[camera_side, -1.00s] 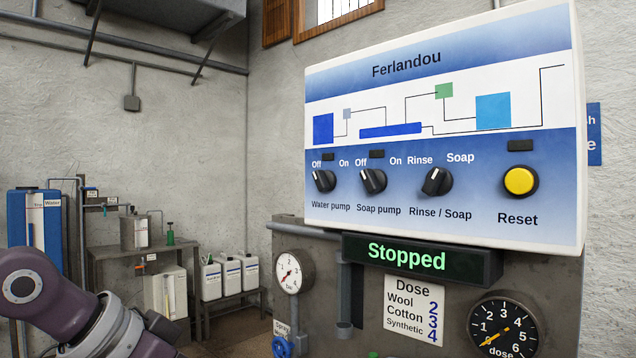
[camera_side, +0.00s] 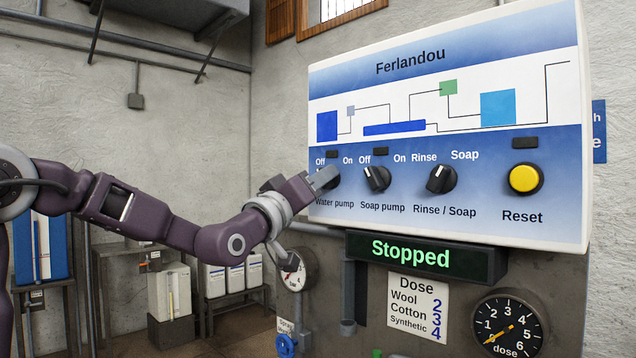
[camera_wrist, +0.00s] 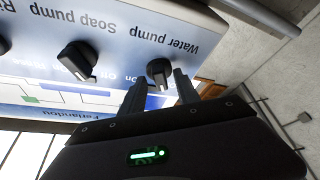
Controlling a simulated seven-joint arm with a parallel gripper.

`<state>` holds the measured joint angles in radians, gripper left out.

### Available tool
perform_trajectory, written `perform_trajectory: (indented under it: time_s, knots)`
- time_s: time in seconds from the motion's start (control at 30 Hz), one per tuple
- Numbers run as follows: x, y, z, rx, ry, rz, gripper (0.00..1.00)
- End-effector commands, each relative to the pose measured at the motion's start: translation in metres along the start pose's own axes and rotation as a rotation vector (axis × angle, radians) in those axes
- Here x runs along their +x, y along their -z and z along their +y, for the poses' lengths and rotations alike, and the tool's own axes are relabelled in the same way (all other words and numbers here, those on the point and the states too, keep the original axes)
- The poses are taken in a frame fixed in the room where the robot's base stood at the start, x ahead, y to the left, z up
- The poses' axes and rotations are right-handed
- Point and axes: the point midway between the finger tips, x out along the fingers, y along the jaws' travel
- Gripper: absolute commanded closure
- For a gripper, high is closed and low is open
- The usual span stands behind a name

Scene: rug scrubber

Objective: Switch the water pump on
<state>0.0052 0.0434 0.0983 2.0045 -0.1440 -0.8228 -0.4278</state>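The water pump knob (camera_side: 335,179) is a black rotary switch at the left of the white and blue Ferlandou panel, between its Off and On marks. My gripper (camera_side: 322,179) is at this knob and hides much of it in the side view, including its pointer. In the wrist view the knob (camera_wrist: 158,72) shows between the two fingertips of my gripper (camera_wrist: 160,80), with a gap on each side. The fingers are open; I cannot tell how far they reach around it. The lamp (camera_side: 331,155) above the knob is dark.
The soap pump knob (camera_side: 376,178) is close to the right, then the rinse/soap knob (camera_side: 441,179) and the yellow reset button (camera_side: 524,178). The display (camera_side: 425,257) below reads "Stopped". A pressure gauge (camera_side: 291,272) is below my gripper.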

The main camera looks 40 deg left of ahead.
Motion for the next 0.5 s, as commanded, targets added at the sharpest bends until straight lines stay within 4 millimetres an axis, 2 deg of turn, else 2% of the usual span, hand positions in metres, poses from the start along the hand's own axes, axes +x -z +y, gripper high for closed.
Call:
perform_trajectory:
  time_s: [0.2,0.4,0.5]
  knots:
    - [0.0007,0.0000,-0.0003,0.000,0.001,-0.001,0.62]
    - [0.0005,-0.0001,-0.0003,0.000,0.001,-0.001,1.00]
    - [0.0005,0.0000,-0.0002,0.000,0.001,-0.001,1.00]
